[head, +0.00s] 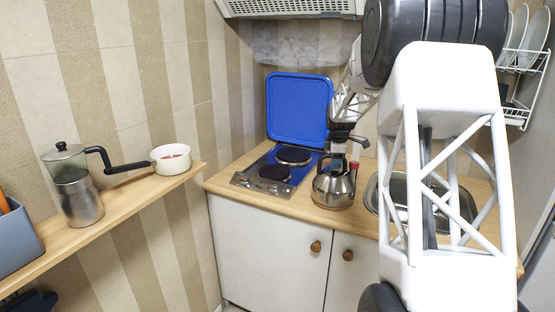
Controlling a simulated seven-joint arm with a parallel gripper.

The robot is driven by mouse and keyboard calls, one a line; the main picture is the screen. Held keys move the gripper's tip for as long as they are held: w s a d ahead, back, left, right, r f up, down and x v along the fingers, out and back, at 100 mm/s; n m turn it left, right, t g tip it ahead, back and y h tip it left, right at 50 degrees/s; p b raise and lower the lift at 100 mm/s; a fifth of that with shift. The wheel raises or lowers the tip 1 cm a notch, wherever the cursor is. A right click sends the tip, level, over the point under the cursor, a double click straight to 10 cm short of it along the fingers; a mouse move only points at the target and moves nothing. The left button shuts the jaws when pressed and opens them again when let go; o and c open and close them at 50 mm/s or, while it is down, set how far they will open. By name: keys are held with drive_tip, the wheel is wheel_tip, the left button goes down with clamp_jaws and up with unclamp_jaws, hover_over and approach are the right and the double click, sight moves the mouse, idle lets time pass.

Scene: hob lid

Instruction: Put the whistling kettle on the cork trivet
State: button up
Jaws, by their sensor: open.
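The whistling kettle (333,191) is a shiny steel kettle standing upright on the wooden counter, right of the hob. A small red part (354,165) shows at its upper right. My gripper (338,163) is open, pointing down right over the kettle's top and overlapping its handle area in the picture. I cannot tell whether the fingers touch the kettle or stand around its handle. I cannot make out the cork trivet; the kettle or my arm may hide it.
The two-plate hob (268,172) has its blue lid (299,109) raised behind it. A steel sink (398,192) lies to the right, partly behind my arm. A shelf (125,205) at left holds a glass-topped pot (78,200) and a white saucepan (171,159).

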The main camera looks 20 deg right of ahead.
wheel_tip(320, 180, up, 7)
drive_tip(key=s, duration=0.1)
drive_tip(key=shift+a, duration=0.3)
idle(0.5)
drive_tip(key=shift+s+a, duration=0.1)
idle(0.3)
drive_tip(key=s+a+r+m, duration=0.3)
drive_tip(key=s+a, duration=0.8)
drive_tip(key=s, duration=0.1)
drive_tip(key=s+a+r+m, duration=0.3)
drive_tip(key=s+a+r, duration=0.1)
drive_tip(key=s+a, duration=0.7)
drive_tip(key=s+a+f+m, duration=0.2)
drive_tip(key=s+a, duration=0.2)
drive_tip(key=s, duration=0.5)
drive_tip(key=s+a+f+m, duration=0.2)
drive_tip(key=s+a+f, duration=0.1)
drive_tip(key=s, duration=0.6)
drive_tip(key=s+a+f+m+y, duration=0.1)
drive_tip(key=s+a+f+m, duration=0.2)
drive_tip(key=s, duration=0.7)
drive_tip(key=shift+a+f+t, duration=0.2)
drive_tip(key=shift+a+t, duration=0.1)
drive_tip(key=shift+a, duration=0.65)
